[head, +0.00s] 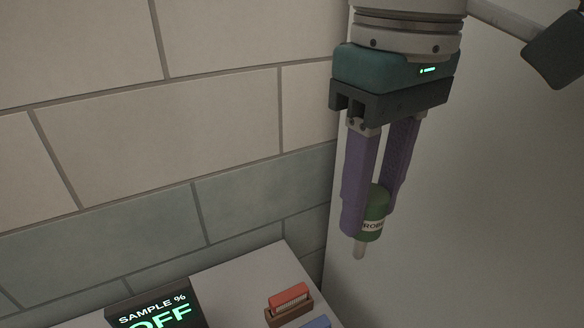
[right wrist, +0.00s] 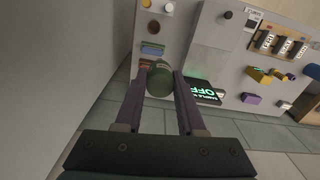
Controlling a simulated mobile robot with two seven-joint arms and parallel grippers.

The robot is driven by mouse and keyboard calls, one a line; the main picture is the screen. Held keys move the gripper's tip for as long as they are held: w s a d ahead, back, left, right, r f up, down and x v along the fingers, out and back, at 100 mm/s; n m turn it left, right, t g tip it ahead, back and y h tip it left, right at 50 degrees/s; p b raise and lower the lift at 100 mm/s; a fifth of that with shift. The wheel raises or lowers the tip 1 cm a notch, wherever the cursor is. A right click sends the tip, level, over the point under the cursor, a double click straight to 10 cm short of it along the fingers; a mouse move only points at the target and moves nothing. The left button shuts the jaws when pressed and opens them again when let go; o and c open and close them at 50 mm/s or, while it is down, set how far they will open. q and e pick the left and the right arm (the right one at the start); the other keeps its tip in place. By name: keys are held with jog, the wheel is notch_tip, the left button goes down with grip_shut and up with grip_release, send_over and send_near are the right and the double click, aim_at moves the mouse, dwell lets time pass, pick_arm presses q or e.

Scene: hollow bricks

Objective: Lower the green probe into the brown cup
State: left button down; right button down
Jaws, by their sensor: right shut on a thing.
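The green probe (head: 374,215) hangs upright between the purple fingers of my right gripper (head: 366,222), which is shut on it. In the right wrist view the probe's green rounded end (right wrist: 160,78) sits between the fingertips. No cup is clear in the head view. My left gripper is not in view.
A dark display (head: 155,305) reads "SAMPLE % OFF". A brown holder with a red piece (head: 290,305) and a blue piece (head: 318,322) sit near the grey surface's edge. A tiled wall (head: 180,130) and a plain wall (head: 480,220) stand close behind the gripper.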

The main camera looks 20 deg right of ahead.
notch_tip(320, 180, down, 34)
jog(key=d+n+b, duration=0.2)
jog(key=b, duration=2.4)
jog(key=shift+d, duration=0.3)
jog(key=shift+r, duration=0.1)
jog(key=shift+f+b, duration=0.85)
jog(key=shift+f, duration=1.75)
jog(key=shift+f, duration=0.35)
jog(key=shift+f+b, duration=0.6)
jog(key=shift+f, duration=0.35)
